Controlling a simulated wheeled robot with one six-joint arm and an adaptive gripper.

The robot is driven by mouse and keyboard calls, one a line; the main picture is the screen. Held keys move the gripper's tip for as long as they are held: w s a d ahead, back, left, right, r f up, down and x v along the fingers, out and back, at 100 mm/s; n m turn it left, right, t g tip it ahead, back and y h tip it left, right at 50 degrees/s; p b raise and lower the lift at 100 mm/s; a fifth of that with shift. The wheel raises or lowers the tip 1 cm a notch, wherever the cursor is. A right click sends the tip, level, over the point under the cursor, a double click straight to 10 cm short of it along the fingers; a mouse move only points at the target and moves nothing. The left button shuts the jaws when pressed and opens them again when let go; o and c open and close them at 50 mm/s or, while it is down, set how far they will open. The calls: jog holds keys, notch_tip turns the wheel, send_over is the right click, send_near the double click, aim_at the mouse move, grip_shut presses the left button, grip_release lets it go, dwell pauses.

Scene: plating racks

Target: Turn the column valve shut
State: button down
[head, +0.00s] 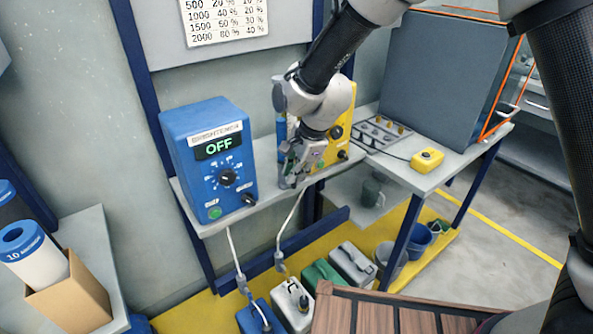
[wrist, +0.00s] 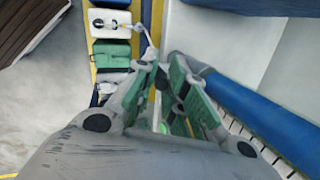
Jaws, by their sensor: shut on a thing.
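A blue column (head: 281,130) stands on the shelf behind my arm, mostly hidden by it. A long blue tube (wrist: 250,112), likely the same column, runs along the right of the wrist view. My gripper (head: 292,178) is at the column's lower end, at the top of a pale hose (head: 291,222). In the wrist view, the green-padded fingers of my gripper (wrist: 170,68) are closed in on something small. It appears to be the column valve, which the fingers hide, so its handle angle cannot be told.
A blue control box (head: 212,160) reading OFF stands left of my gripper. A yellow box (head: 341,128) is close on its right. Several jugs stand on the floor below, including a white one (head: 292,307). A yellow pendant (head: 427,160) lies on the right bench.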

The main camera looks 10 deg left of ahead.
jog(key=shift+a+r, duration=0.1)
jog(key=shift+a, duration=0.05)
jog(key=c, duration=1.4)
grip_release()
jog(key=shift+c, duration=0.2)
jog(key=v, duration=1.2)
